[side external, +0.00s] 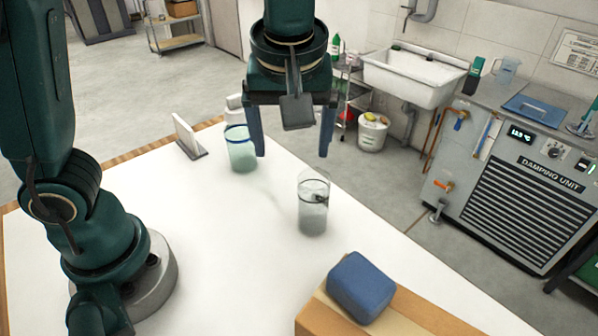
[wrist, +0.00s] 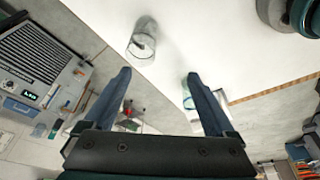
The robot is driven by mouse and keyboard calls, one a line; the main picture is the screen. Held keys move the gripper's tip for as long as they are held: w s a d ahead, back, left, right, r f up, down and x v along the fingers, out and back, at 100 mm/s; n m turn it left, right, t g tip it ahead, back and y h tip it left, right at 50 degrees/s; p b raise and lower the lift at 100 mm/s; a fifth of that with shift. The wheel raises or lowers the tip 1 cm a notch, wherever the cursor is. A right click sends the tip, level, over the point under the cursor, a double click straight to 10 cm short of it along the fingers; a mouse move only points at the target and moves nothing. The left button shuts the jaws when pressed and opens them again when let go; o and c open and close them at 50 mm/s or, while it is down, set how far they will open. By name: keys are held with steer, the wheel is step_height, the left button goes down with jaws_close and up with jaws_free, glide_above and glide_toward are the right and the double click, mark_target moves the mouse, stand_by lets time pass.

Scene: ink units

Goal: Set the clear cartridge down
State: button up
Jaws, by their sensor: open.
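The clear cartridge (side external: 313,205) stands upright on the white table (side external: 225,270), a see-through cylinder with something dark inside near its upper part. It also shows in the wrist view (wrist: 142,40), near the table's edge and ahead of the fingers. My gripper (side external: 292,150) is open and empty, with its blue fingers spread. It hangs above the table, apart from the clear cartridge. In the wrist view, my gripper's fingers (wrist: 163,80) have nothing between them. A green-tinted cartridge (side external: 240,150) stands behind and to the left; it is partly hidden by a finger in the wrist view (wrist: 187,97).
A blue block (side external: 361,287) rests on a cardboard box (side external: 318,314) at the table's front right. A small white upright panel on a dark base (side external: 186,136) and a white container (side external: 234,104) stand at the back. The table's middle left is clear.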

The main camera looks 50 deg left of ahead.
steer(key=s+a+f+m+t+h, duration=0.1)
steer(key=s+a+m+t+h, duration=0.1)
steer(key=s+a+m, duration=0.3)
steer(key=shift+s+a+m+t, duration=0.2)
steer(key=shift+s+m+t, duration=0.6)
steer(key=shift+s+m, duration=1.5)
steer(key=shift+w+f, duration=0.1)
